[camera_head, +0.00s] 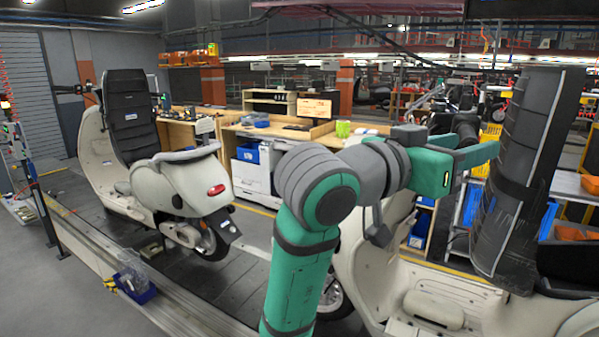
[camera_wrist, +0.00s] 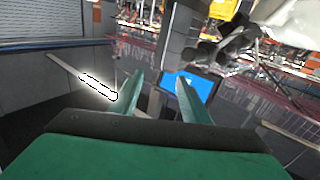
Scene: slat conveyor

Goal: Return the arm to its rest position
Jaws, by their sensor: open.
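My arm shows in the head view as a green and grey arm, rising from the bottom middle and bending to the right. Its green end reaches in front of the scooter on the right (camera_head: 440,293), near that scooter's tall dark padded part (camera_head: 520,180). In the wrist view my gripper (camera_wrist: 155,85) has its two green fingers apart with nothing between them. A blue-lit screen (camera_wrist: 190,88) shows beyond the right finger.
A second cream scooter (camera_head: 190,185) stands on the slat conveyor at the left. A blue bin (camera_head: 138,292) sits at the conveyor's near edge. Wooden workbenches (camera_head: 245,130) with drawers stand behind. Dark conveyor floor between the scooters is largely clear.

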